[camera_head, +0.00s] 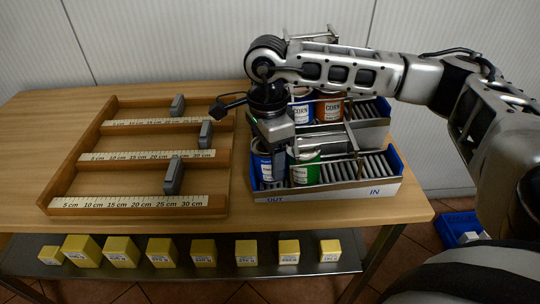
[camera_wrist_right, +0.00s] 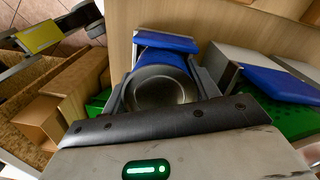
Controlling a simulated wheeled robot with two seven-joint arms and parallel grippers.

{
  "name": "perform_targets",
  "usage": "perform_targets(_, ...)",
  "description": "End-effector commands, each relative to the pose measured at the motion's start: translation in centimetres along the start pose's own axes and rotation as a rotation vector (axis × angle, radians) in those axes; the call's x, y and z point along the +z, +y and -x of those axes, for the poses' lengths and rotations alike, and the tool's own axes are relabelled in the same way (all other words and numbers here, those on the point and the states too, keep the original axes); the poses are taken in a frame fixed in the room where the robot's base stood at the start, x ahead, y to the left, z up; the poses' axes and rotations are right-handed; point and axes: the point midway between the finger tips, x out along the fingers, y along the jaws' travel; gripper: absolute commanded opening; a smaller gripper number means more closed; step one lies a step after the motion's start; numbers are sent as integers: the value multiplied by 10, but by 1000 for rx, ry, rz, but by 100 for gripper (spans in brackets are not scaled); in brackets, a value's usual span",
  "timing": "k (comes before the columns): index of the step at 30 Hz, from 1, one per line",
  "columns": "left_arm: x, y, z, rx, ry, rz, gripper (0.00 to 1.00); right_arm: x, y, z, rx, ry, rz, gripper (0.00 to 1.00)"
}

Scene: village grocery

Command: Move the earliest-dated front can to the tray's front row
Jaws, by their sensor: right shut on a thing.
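My right gripper (camera_head: 272,152) reaches down over the left front end of the metal can rack (camera_head: 340,190). It is shut on a blue can (camera_head: 262,168); the wrist view shows the can's round metal end (camera_wrist_right: 165,88) between the two fingers. A green can (camera_head: 304,170) stands just right of it. Behind are a blue corn can (camera_head: 300,110) and a brown corn can (camera_head: 329,107), partly covered by my arm. Date print is too small to read. The wooden tray (camera_head: 72,182) left of the rack shows no cans. My left gripper is not in view.
The tray has several rows with rulers (camera_head: 130,202) and grey blocks (camera_head: 174,176). Bare tabletop (camera_head: 240,195) lies between tray and rack. Several yellow boxes (camera_head: 162,252) stand on a lower shelf (camera_head: 140,268). A blue crate (camera_head: 455,228) is on the floor at right.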

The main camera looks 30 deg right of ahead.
Motion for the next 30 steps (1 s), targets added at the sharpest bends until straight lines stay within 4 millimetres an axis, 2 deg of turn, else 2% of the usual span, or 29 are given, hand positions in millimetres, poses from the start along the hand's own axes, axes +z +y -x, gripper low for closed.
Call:
perform_targets(3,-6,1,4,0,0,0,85,2,0,13,-2,-2,0,30)
perform_targets(11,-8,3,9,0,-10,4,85,3,0,24,-3,-3,1,30)
perform_targets(27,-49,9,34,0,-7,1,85,2,3,98,-2,-2,1,30)
perform_targets(30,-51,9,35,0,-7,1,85,2,3,102,-1,-2,1,30)
